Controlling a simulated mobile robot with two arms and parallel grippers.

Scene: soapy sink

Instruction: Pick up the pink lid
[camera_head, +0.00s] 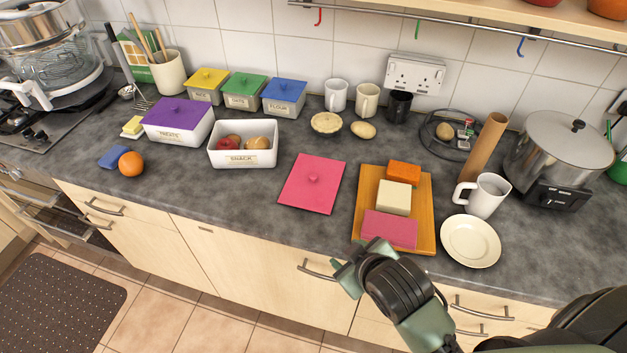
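My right gripper (356,256) comes in from the lower right, in front of the counter's edge. It is below and right of the pink lid and apart from it. Its fingertips look spread, with nothing between them. My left gripper is not in view.
A wooden board (424,216) with several blocks lies right of the lid. A plate (470,241) and a white jug (482,195) stand further right. Bare counter surrounds the lid.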

